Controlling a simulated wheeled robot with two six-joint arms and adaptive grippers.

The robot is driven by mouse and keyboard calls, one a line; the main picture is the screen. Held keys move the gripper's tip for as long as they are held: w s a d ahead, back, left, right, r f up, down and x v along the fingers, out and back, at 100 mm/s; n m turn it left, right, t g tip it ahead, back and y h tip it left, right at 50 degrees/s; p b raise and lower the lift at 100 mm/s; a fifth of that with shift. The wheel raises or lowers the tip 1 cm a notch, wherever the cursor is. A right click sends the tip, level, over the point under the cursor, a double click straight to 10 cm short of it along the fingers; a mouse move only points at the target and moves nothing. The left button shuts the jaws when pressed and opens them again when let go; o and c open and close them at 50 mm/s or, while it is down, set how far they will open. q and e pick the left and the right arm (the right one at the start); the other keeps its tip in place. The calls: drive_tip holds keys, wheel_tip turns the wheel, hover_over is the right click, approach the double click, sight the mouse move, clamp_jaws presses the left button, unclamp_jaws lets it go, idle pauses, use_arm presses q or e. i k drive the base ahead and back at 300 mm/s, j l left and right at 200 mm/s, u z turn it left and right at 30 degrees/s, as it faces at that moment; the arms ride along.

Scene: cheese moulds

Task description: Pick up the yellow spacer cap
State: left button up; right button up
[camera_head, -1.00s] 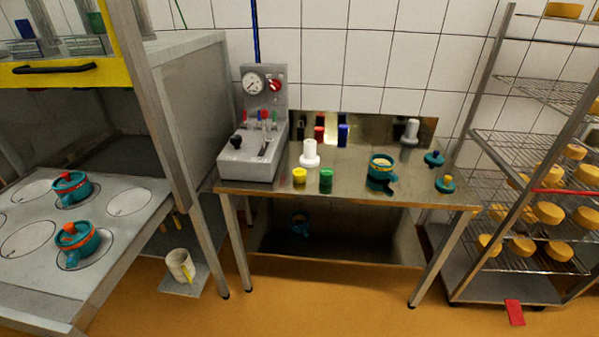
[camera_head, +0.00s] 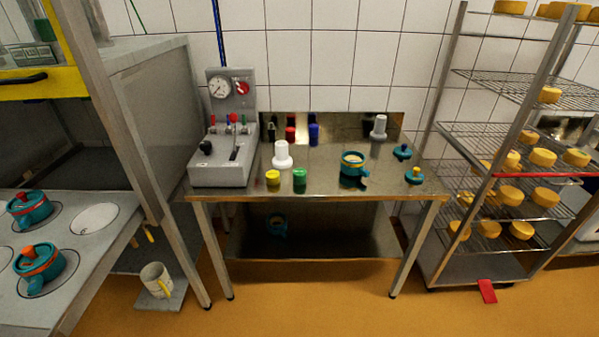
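The yellow spacer cap (camera_head: 273,178) is a small yellow cylinder. Neither of my grippers shows in the head view.
A teal mould (camera_head: 352,170) and two teal lids (camera_head: 414,175) stand further right on the table. A rack of yellow cheeses (camera_head: 477,176) is at the right. A steel bench with teal moulds (camera_head: 96,219) is at the left. The orange floor (camera_head: 330,305) before the table is clear.

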sight(272, 176)
drive_tip(key=u, duration=1.85)
drive_tip(key=z, duration=1.65)
drive_tip(key=i+l+u, duration=0.2)
drive_tip(key=l+u, duration=0.15)
drive_tip(key=u, duration=0.15)
drive_tip(key=i+l+u, duration=0.1)
drive_tip(key=l+u, duration=0.35)
drive_tip(key=i+l+u, duration=0.1)
drive_tip(key=l+u, duration=0.2)
drive_tip(key=u, duration=0.2)
